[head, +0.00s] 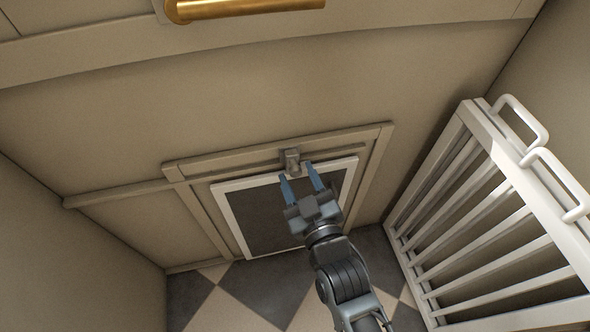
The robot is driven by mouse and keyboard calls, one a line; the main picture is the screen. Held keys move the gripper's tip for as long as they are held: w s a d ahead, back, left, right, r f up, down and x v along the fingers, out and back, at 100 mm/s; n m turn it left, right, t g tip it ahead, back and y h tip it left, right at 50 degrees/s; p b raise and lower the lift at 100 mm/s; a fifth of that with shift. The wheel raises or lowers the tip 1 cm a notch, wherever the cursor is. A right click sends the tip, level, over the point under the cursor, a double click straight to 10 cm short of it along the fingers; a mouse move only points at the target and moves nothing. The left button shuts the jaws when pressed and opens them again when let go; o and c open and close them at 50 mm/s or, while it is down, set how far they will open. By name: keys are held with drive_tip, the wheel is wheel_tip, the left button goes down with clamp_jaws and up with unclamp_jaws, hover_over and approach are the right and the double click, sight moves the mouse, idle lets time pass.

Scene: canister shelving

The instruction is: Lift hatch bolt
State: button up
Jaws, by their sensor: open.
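The hatch (262,216) is a dark panel in a white frame, set low in the beige wall. A small grey bolt (291,160) sits at the top middle of the hatch, on the beige surround. My gripper (299,176) has its two blue fingers apart and empty, pointing at the bolt from just below it in the picture. I cannot tell whether the fingertips touch the bolt. My gripper and arm hide part of the hatch's lower right.
A white slatted gate (480,215) with white handles stands at the right. A brass bar (245,8) is on the wall above. A side wall (70,250) closes the left. The checkered floor (235,305) is clear below the hatch.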

drive_tip(key=shift+x, duration=1)
drive_tip(key=shift+c, duration=0.2)
drive_tip(key=shift+s+f, duration=0.1)
clamp_jaws()
drive_tip(key=shift+a, duration=0.1)
